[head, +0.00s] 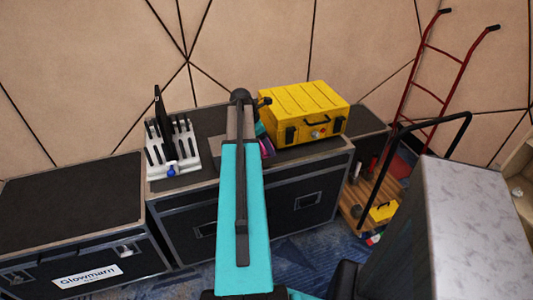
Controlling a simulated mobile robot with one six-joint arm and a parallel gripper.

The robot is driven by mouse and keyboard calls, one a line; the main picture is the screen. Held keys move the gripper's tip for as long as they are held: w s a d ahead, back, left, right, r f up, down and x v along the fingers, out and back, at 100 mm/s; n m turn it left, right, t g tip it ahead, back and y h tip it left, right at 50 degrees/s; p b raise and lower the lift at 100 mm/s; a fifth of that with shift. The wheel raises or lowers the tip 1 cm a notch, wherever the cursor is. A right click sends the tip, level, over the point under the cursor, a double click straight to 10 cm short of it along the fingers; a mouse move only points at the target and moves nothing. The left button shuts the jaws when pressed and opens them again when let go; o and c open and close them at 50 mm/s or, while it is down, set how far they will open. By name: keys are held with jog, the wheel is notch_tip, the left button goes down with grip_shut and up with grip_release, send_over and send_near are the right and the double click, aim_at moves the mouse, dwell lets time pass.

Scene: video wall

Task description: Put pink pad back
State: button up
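A pinkish-purple piece (267,147), perhaps the pink pad, shows just right of my arm on the black case top. My arm covers its left part, so its full shape is hidden. A white slotted rack (190,154) stands on the same case, left of my arm. One thin black upright item (158,109) stands in its back part; the other slots I can see look empty. My teal arm reaches forward over the case. My gripper and its fingertips are hidden behind the arm, so I cannot tell whether it touches the pinkish-purple piece.
A yellow toolbox (304,113) stands right of my arm, close to the pinkish-purple piece. A lower black case (68,209) with a clear top is at left. At right are a red hand truck (428,88), a wooden cart (362,203) and a marble-topped block (475,195).

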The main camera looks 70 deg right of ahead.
jog(key=shift+f, duration=0.55)
jog(key=shift+f, duration=1.9)
jog(key=o, duration=1)
jog(key=shift+f, duration=0.1)
jog(key=shift+b+v, duration=0.35)
jog(key=shift+v, duration=5.8)
jog(key=shift+s, duration=0.1)
